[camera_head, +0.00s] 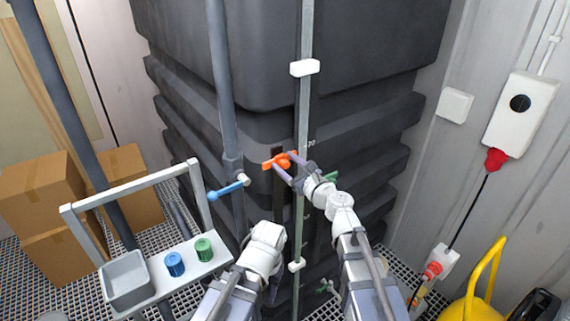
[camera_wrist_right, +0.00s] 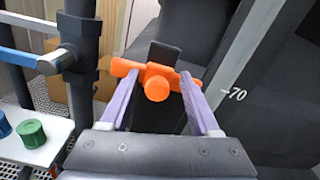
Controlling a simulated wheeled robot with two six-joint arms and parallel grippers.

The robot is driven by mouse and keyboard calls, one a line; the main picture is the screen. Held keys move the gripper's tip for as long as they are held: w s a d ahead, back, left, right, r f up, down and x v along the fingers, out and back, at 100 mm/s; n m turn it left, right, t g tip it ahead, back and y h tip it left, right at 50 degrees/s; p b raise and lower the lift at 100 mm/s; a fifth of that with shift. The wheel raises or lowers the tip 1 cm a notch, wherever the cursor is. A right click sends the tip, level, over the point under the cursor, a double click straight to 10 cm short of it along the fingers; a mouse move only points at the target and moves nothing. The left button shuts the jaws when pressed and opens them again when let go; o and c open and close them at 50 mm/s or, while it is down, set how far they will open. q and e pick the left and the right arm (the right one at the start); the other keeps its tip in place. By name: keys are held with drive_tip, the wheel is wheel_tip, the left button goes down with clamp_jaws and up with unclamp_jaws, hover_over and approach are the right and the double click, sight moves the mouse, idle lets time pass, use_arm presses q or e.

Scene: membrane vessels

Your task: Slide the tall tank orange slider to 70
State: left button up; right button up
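The orange slider (camera_head: 284,160) sits on a dark upright strip on the front of the tall black tank (camera_head: 350,60). In the right wrist view, its round knob (camera_wrist_right: 157,88) lies between the two purple fingers of my right gripper (camera_wrist_right: 160,80). These fingers are spread apart, with their tips at the slider's side wings; I cannot tell if they touch. A white 70 mark (camera_wrist_right: 236,95) is to the right, at roughly the knob's height in the picture. My left arm ends in a white wrist lower down; its fingers do not show.
A grey pipe with a blue-handled valve (camera_head: 228,190) stands left of the slider. A pale upright gauge tube (camera_head: 303,110) runs just right of it. A white carrier with a blue cap (camera_head: 174,264) and a green cap (camera_head: 204,249) is at lower left. Cardboard boxes (camera_head: 45,190) stand behind.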

drive_tip(key=shift+s+f, duration=0.1)
drive_tip(key=shift+s+d, duration=0.1)
drive_tip(key=shift+s, duration=0.05)
drive_tip(key=v, duration=0.7)
drive_tip(key=shift+s+d, duration=0.1)
